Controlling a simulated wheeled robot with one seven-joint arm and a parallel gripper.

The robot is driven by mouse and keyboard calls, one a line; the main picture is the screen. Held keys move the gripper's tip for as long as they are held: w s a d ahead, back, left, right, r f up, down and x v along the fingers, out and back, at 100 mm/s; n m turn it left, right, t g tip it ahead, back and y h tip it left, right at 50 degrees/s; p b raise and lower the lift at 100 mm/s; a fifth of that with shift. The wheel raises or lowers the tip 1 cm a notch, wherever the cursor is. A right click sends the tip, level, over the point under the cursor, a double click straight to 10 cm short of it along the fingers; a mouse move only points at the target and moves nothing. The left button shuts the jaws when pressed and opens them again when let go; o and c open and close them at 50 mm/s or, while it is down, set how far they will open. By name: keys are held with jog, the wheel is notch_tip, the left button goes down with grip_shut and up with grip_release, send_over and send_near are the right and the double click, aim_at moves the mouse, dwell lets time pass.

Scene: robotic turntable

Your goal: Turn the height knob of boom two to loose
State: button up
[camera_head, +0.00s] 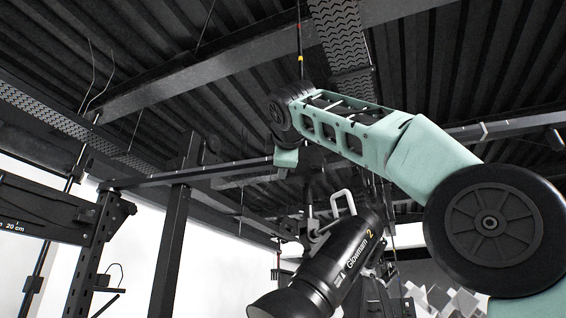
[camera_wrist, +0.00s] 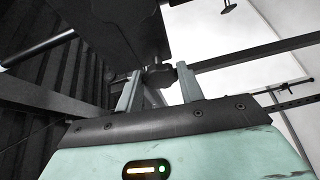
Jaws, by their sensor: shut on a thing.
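In the wrist view, my gripper (camera_wrist: 158,70) has its two grey fingers on either side of a small dark knob (camera_wrist: 159,79), shut on it. The knob sits at the lower end of a dark block (camera_wrist: 132,28). I cannot read any loose or tight mark on it. In the head view, a black lamp (camera_head: 335,268) marked with a 2 hangs tilted under the dark boom (camera_head: 225,169). My green arm reaches from the right to the boom. The gripper's fingers and the knob are hidden or too dark to tell there.
A dark upright post (camera_head: 172,245) stands left of the lamp, with a black frame (camera_head: 90,240) marked 20 cm further left. A white handle (camera_head: 343,203) sticks up at the lamp. Ceiling beams (camera_head: 200,75) and a perforated metal tray (camera_head: 340,35) run overhead.

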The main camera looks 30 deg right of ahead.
dwell(0.4)
jog(key=o, duration=1)
jog(key=b+v, duration=0.3)
jog(key=v, duration=1.4)
jog(key=shift+s+a+r, duration=0.15)
jog(key=shift+s, duration=0.05)
